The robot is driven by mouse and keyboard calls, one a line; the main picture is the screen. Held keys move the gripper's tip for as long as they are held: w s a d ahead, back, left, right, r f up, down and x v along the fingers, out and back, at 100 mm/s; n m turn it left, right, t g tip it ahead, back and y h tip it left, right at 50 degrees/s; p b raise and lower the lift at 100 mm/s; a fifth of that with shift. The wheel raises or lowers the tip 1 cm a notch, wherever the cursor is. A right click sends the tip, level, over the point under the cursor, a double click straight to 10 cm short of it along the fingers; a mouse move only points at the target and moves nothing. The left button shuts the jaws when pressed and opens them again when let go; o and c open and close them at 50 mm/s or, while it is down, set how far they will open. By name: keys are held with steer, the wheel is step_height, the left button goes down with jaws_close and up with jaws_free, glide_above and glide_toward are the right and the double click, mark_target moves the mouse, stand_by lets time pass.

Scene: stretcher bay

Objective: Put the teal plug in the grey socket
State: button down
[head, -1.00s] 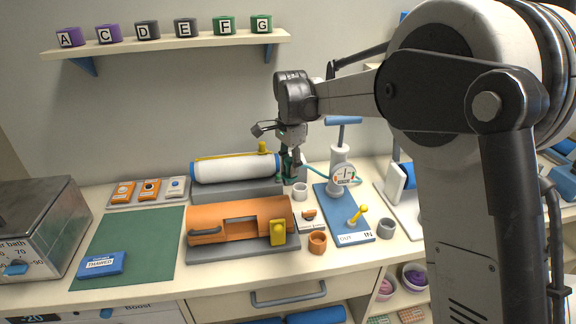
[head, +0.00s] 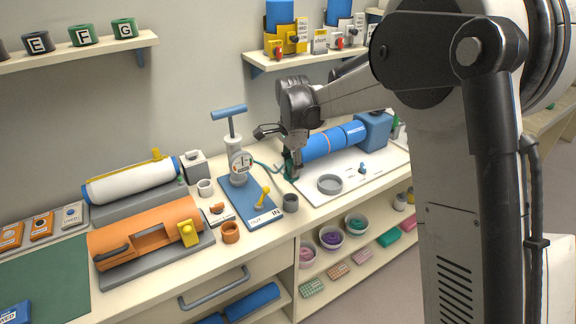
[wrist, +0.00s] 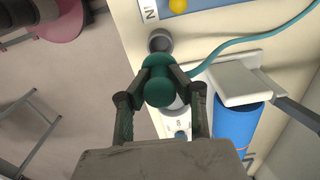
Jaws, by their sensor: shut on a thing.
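The teal plug (wrist: 158,88) is between the fingers of my gripper (wrist: 160,92), which is shut on it. In the head view the plug (head: 289,171) is small and partly hidden by my gripper (head: 294,172). A teal hose (wrist: 230,52) runs from it toward the pump. The grey socket (head: 290,202), a short open cup, stands on the bench just right of the blue pump board. In the wrist view the socket (wrist: 160,40) shows just beyond the plug, its opening empty. The plug is apart from the socket, over the bench near its front edge.
The pump (head: 237,160) and its blue board (head: 240,200) stand left of the socket. An orange socket (head: 230,232) and a white socket (head: 205,187) are farther left. A white board (head: 375,165) with a blue cylinder (head: 335,140) lies to the right. Open shelves are below.

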mark_target(291, 182)
steer(key=shift+a+f+b, duration=0.1)
steer(key=shift+f+b, duration=0.65)
steer(key=shift+f, duration=1.25)
steer(key=shift+f+b, duration=0.7)
steer(key=shift+f, duration=0.15)
steer(key=shift+f+b, duration=1.45)
steer(key=c, duration=1.5)
jaws_free()
